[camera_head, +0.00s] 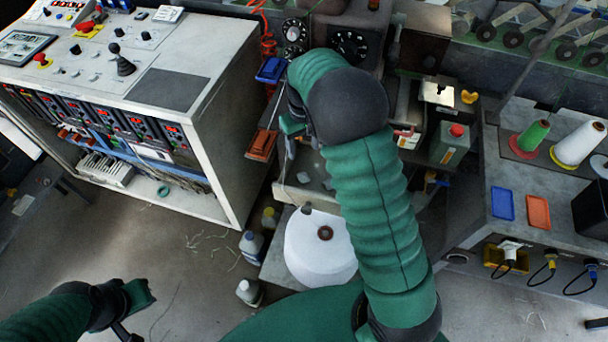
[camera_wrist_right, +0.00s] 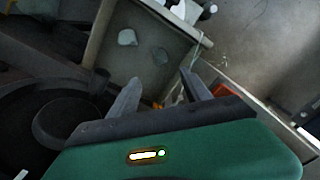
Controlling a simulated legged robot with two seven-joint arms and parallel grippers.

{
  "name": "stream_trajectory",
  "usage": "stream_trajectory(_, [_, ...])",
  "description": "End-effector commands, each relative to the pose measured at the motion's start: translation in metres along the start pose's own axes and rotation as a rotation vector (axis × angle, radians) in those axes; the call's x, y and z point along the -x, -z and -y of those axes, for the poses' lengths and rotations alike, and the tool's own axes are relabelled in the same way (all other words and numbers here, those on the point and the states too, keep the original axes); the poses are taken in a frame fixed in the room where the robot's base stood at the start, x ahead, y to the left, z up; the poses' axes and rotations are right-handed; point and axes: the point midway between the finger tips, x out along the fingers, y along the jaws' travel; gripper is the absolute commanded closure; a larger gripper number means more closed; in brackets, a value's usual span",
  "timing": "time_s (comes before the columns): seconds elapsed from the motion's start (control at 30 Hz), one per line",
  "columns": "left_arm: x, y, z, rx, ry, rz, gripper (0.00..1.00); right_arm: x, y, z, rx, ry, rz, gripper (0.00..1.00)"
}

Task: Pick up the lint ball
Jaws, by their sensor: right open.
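Two small grey lumps, which look like lint, lie on a flat grey surface in the right wrist view: a rounded one (camera_wrist_right: 127,37) and a smaller one (camera_wrist_right: 161,56). I cannot tell for certain which is the lint ball. Small pale lumps (camera_head: 304,178) also show in the head view on the machine's lower ledge, just below my right gripper (camera_head: 289,148). In the wrist view my right gripper (camera_wrist_right: 154,91) is open and empty, its fingers apart, with the lumps beyond the tips. My left gripper (camera_head: 132,310) is at the lower left, away from the machine; its jaw opening is unclear.
A white thread cone (camera_head: 305,250) stands below the ledge, with bottles (camera_head: 251,246) beside it. A control cabinet (camera_head: 215,130) is close on the left. Open floor lies at lower left.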

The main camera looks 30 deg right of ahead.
Motion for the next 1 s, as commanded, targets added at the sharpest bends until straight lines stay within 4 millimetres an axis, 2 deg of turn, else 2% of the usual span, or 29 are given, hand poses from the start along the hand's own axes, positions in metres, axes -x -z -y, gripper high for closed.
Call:
stream_trajectory(0.03, [-0.003, -0.001, 0.000, 0.000, 0.000, 0.000, 1.00, -0.017, -0.001, 0.001, 0.000, 0.001, 0.005, 0.44])
stream_trajectory(0.2, [-0.007, -0.002, 0.000, 0.000, 0.000, 0.000, 1.00, -0.060, -0.001, 0.003, 0.001, -0.003, 0.005, 0.44])
stream_trajectory(0.3, [-0.009, -0.002, 0.000, 0.000, 0.000, 0.000, 1.00, -0.077, 0.000, 0.003, 0.000, -0.002, 0.003, 0.44])
stream_trajectory(0.47, [-0.010, -0.003, 0.000, 0.001, 0.000, 0.000, 1.00, -0.094, -0.001, -0.001, 0.001, 0.000, 0.002, 0.44])
stream_trajectory(0.63, [-0.013, -0.003, 0.000, 0.000, 0.000, 0.000, 1.00, -0.126, -0.003, -0.004, 0.000, 0.001, 0.004, 0.44])
stream_trajectory(0.73, [-0.014, -0.003, 0.000, 0.000, 0.000, 0.000, 1.00, -0.136, -0.002, -0.004, 0.001, 0.000, 0.002, 0.44])
stream_trajectory(0.93, [-0.013, -0.003, 0.000, 0.000, 0.000, 0.000, 1.00, -0.137, -0.002, -0.003, 0.001, 0.000, 0.001, 0.44])
stream_trajectory(0.97, [-0.013, -0.003, 0.000, 0.000, 0.000, 0.000, 1.00, -0.137, -0.002, -0.003, 0.001, 0.000, 0.001, 0.45])
stream_trajectory(1.0, [-0.013, -0.003, 0.000, 0.000, 0.000, 0.000, 1.00, -0.137, -0.002, -0.003, 0.001, 0.000, 0.001, 0.50])
